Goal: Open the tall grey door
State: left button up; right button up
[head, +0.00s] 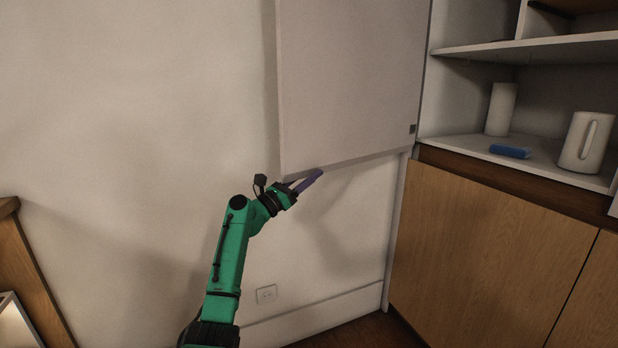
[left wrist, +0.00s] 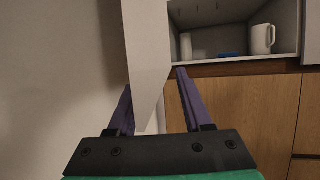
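The tall grey door (head: 350,80) is a pale panel in the upper middle of the head view, left of the shelves. It stands swung out, and its free edge is on the left. A small dark fitting (head: 412,129) sits near its lower right corner. In the left wrist view the door (left wrist: 148,45) shows nearly edge-on. My left gripper (head: 306,183) is at the door's lower left corner. Its purple fingers (left wrist: 156,95) are spread, one on each side of the door's edge; I cannot tell whether they touch it. My right gripper is not in view.
Right of the door, a shelf (head: 550,156) holds a white cylinder (head: 501,108), a blue item (head: 510,151) and a white jug (head: 586,142). Wooden cabinet fronts (head: 480,250) stand below. A bare wall (head: 130,110) is on the left, with wooden furniture (head: 30,275) at lower left.

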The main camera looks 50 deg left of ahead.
pick_arm(q)
jog(key=shift+f, duration=0.15)
jog(key=v, duration=1.4)
jog(key=shift+s, duration=0.3)
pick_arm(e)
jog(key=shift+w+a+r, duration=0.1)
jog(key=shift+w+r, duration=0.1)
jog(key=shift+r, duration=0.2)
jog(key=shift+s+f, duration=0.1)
